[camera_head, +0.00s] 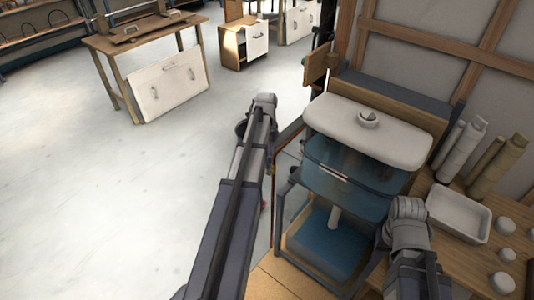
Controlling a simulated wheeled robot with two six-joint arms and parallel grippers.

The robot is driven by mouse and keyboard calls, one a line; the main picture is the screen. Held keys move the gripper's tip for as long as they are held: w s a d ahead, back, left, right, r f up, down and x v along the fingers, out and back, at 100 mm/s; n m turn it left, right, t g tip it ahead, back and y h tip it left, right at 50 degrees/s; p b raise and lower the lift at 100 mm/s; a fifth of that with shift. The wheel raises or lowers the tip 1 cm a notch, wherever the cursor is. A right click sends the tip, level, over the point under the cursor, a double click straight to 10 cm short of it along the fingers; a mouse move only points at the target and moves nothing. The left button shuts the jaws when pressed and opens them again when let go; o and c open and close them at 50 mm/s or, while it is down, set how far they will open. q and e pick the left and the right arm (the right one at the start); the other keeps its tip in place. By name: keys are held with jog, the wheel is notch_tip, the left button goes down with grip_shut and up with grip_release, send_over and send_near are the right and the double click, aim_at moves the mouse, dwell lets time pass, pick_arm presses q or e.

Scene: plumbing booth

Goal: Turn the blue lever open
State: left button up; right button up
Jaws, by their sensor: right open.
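I cannot make out a blue lever in this view. A clear blue-tinted tank (350,183) stands in a dark frame under a white lid (375,130) with a round knob on top. My right gripper (392,238) is at the tank's lower right side, open; its fingers are small and dark, partly hidden by my wrist. It looks apart from the lid, but I cannot tell whether it touches the tank frame.
A wooden bench to the right holds a white tray (458,213), upright rolls (463,152) and several small white round pieces. A panelled wall (410,60) stands behind the tank. A wooden table (143,38) is at the back left. The pale floor on the left is clear.

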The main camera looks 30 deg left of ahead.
pick_arm(q)
jog(key=shift+r+p, duration=0.95)
jog(key=shift+r, duration=0.55)
pick_arm(e)
notch_tip(320, 180, up, 3)
jog(key=shift+f, duration=0.1)
pick_arm(q)
jog(key=shift+f, duration=0.1)
jog(key=s+d+n, duration=0.3)
jog(key=d+n, duration=0.1)
jog(key=d, duration=0.7)
jog(key=s+d+n, duration=0.3)
jog(key=d, duration=0.9)
jog(key=s+d+r+n+y+p, duration=0.1)
jog(key=s+d+n, duration=0.7)
jog(key=s+d, duration=0.3)
jog(key=d, duration=0.3)
jog(key=shift+d+r, duration=0.15)
jog(key=shift+r, duration=0.15)
pick_arm(e)
jog(key=shift+r, duration=0.75)
